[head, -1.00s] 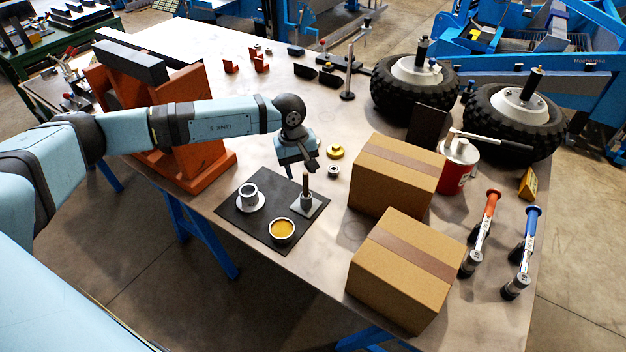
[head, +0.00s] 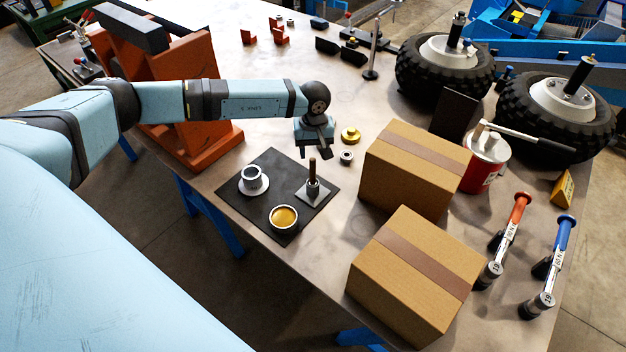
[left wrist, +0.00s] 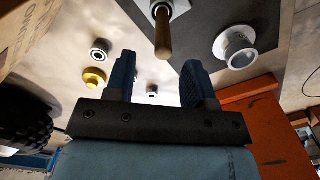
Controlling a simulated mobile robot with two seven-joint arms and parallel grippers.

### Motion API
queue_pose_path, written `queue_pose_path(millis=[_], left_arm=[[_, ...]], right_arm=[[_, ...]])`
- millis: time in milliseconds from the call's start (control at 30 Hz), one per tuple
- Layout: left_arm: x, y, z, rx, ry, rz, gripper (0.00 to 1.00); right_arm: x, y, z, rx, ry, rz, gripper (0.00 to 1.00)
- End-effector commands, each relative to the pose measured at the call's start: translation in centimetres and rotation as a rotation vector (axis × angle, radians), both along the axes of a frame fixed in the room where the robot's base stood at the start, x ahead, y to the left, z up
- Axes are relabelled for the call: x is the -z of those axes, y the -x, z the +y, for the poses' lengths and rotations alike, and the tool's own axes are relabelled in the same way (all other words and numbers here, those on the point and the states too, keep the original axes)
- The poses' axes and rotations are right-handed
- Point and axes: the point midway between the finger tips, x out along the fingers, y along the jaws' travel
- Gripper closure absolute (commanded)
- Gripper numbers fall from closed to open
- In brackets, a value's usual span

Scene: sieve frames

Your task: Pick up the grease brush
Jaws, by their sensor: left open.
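The grease brush (head: 312,172) stands upright, brown handle up, in a small grey holder (head: 313,190) on a light square plate on the black mat (head: 262,170). In the left wrist view the brush handle (left wrist: 163,32) is at top centre. My left gripper (head: 318,146) is open and empty, just behind and above the handle in the head view. In the left wrist view its two dark fingers (left wrist: 157,80) are apart, and the handle's end lies beyond their tips, toward the gap. The brush's bristles are hidden in the holder. My right gripper is not in view.
A grey cup on a saucer (head: 266,188) and a bowl of yellow-orange grease (head: 284,217) share the mat. Two cardboard boxes (head: 415,165) (head: 413,272) stand to the right. An orange stand (head: 208,147) is at left. A brass part (head: 350,135) lies behind the mat.

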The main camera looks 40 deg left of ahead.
Motion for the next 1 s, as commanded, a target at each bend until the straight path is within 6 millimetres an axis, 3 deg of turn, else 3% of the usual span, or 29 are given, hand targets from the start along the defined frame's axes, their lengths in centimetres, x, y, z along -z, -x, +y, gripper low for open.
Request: queue_pose_path(millis=[400, 633, 867, 1000], left_arm=[[5.1, 0.5, -0.1, 0.001, 0.001, 0.0, 0.51], [5.1, 0.5, 0.0, 0.001, 0.001, 0.0, 0.51], [5.1, 0.5, 0.0, 0.001, 0.001, -0.001, 1.0], [5.1, 0.4, 0.0, 0.001, 0.001, -0.001, 1.0]], right_arm=[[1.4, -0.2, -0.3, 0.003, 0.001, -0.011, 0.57], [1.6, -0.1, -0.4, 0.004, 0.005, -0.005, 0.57], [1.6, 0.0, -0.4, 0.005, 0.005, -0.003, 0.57], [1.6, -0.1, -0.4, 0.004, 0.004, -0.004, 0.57]])
